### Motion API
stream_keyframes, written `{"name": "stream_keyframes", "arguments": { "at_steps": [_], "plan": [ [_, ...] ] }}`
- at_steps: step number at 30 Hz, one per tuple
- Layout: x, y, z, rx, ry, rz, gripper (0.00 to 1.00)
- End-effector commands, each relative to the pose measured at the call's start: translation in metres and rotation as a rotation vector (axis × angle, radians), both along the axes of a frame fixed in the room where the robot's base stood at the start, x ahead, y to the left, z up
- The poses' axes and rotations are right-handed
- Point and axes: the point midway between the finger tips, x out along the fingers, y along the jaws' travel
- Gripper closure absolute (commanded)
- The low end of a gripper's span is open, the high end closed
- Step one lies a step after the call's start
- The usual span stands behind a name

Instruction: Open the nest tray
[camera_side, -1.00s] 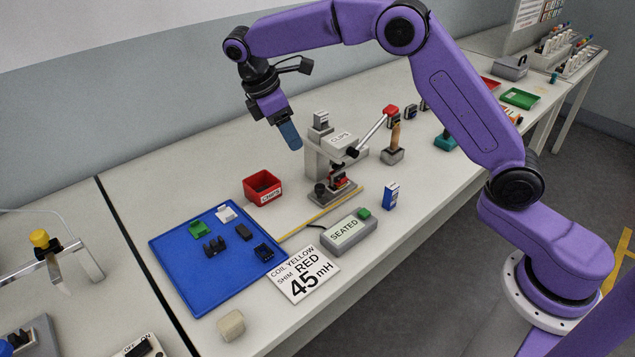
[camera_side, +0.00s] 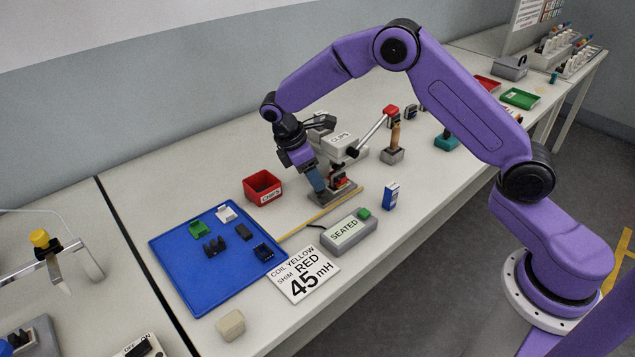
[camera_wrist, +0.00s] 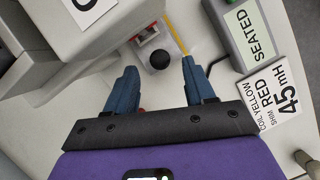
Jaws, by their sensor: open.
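The grey press marked CLIPS (camera_side: 341,141) stands on the bench, with a grey nest tray (camera_side: 328,200) low at its front. In the wrist view, the tray's round black knob (camera_wrist: 160,60) shows between the blue fingertips of my gripper (camera_wrist: 159,68). The fingers are apart on either side of the knob, and I cannot tell whether they touch it. In the side view, my gripper (camera_side: 319,188) points down at the front of the press and hides the knob. A red and dark part (camera_side: 341,181) shows in the press beside the fingers.
A red CHIPS bin (camera_side: 262,187) and a blue mat (camera_side: 205,270) with small connectors lie left of the press. A SEATED box (camera_side: 348,235) with a green button, a label card (camera_side: 303,274) and a small blue box (camera_side: 391,196) are in front.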

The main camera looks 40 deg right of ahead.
Motion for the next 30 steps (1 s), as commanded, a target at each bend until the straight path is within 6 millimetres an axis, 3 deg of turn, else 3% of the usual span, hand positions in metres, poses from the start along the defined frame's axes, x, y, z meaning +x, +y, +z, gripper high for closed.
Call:
{"name": "stream_keyframes", "arguments": {
  "at_steps": [7,19,24,30],
  "plan": [
    [-0.005,-0.010,-0.027,0.000,0.001,0.000,0.46],
    [-0.005,-0.012,-0.032,0.001,0.000,0.000,0.46],
    [-0.005,-0.012,-0.032,0.001,0.000,0.000,1.00],
    [-0.005,-0.009,-0.032,0.000,0.000,0.001,1.00]
  ]
}}
